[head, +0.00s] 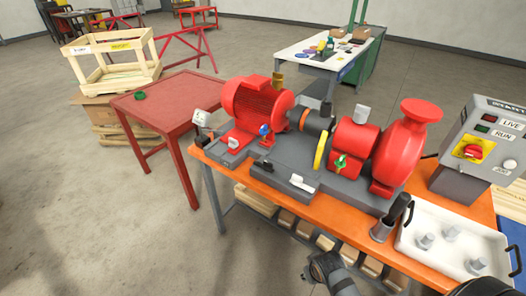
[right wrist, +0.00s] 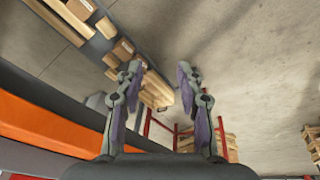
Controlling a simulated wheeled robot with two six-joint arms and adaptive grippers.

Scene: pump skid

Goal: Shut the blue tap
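The blue tap (head: 264,130) is a small blue handle on a little fitting on the pump skid, just in front of the red motor (head: 257,105) in the head view. Its handle is too small to tell whether it is open or shut. My right gripper (head: 318,266) is low in front of the orange bench, well below and to the right of the blue tap. In the right wrist view the right gripper (right wrist: 160,80) has its fingers apart with nothing between them. The blue tap does not show there. My left gripper is not in view.
A control box (head: 480,150) and white tray (head: 455,226) fill the bench's right end. A red table (head: 170,103) stands left.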

